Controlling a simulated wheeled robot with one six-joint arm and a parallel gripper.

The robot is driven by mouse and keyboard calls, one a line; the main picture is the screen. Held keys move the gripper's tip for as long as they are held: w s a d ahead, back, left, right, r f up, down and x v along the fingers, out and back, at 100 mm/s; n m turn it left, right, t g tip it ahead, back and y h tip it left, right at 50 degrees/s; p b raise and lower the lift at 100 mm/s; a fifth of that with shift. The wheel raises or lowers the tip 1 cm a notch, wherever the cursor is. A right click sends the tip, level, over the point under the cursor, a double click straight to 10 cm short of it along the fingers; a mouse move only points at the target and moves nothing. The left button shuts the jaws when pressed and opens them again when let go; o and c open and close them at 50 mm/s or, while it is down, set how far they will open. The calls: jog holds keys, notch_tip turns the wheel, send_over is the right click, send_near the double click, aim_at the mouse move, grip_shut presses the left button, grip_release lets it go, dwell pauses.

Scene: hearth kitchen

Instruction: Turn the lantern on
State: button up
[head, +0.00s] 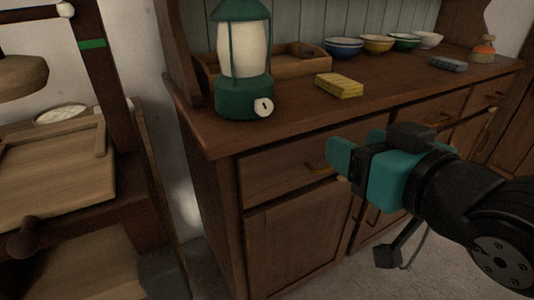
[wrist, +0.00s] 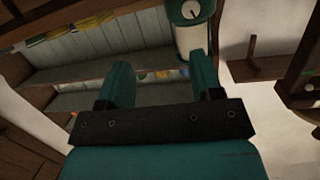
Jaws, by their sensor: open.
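The green lantern (head: 243,95) with a pale cream globe stands upright at the left end of the wooden sideboard top. A round white dial (head: 263,107) with a dark pointer mark is on the front of its base. In the wrist view the lantern (wrist: 194,38) is at the top, with its dial (wrist: 191,9) near the upper edge. My gripper (head: 337,158) is in front of the sideboard, right of and lower than the dial, touching nothing. Its two teal fingers (wrist: 160,75) are apart and empty in the wrist view. I cannot tell whether the globe is lit.
A yellow sponge (head: 339,85) lies right of the lantern on the sideboard (head: 300,105). A wooden tray (head: 290,66) and several bowls (head: 343,47) stand behind. A grey block (head: 447,64) lies further right. The space in front of the dial is clear.

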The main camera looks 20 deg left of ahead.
jog(key=s+a+f+n+y+b, duration=0.1)
jog(key=s+a+f+y+b, duration=0.1)
jog(key=a, duration=0.1)
jog(key=y+p, duration=0.1)
jog(key=p, duration=0.4)
send_near(266, 107)
jog(key=shift+n, duration=0.4)
jog(key=x, duration=1)
jog(key=shift+s, duration=0.1)
jog(key=shift+d, duration=0.1)
jog(key=c, duration=0.9)
